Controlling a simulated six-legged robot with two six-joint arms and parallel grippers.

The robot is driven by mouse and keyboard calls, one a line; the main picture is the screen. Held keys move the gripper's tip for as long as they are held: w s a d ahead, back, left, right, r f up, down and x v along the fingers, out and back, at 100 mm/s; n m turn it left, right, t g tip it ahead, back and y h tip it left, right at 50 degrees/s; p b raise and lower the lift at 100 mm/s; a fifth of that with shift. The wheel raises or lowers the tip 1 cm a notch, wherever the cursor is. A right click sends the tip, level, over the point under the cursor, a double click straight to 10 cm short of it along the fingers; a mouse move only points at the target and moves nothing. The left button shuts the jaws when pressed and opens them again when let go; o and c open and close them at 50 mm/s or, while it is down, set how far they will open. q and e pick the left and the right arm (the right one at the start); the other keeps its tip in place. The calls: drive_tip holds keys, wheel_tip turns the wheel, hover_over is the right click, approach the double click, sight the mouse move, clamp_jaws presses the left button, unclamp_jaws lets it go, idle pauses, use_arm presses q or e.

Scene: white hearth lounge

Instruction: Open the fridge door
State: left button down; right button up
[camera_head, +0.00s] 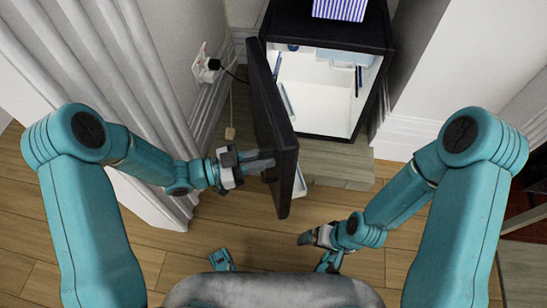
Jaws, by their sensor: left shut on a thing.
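A small black fridge (335,27) with a white interior (318,95) stands at the top centre of the head view. Its black door (274,130) stands wide open, swung out toward me on its left side. My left gripper (262,163) is at the outer left face of the door, near its lower free part, shut on the door's edge or handle. The exact contact is hidden by the fingers. My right gripper (307,237) is low, to the right of the door and apart from it. It is small in view and its jaws are unclear.
A striped box (340,9) sits on the fridge. A plug in a wall socket (206,66) and a hanging cord are left of the door. White fluted moulding (120,80) is at left, a white wall (455,55) at right. The wooden floor (260,245) in front is clear.

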use_arm(q)
drive_tip(key=shift+a, duration=2.05)
drive_tip(key=c, duration=1.2)
unclamp_jaws()
drive_tip(key=shift+c, duration=0.2)
wheel_tip(320, 180, up, 20)
drive_tip(key=p, duration=0.7)
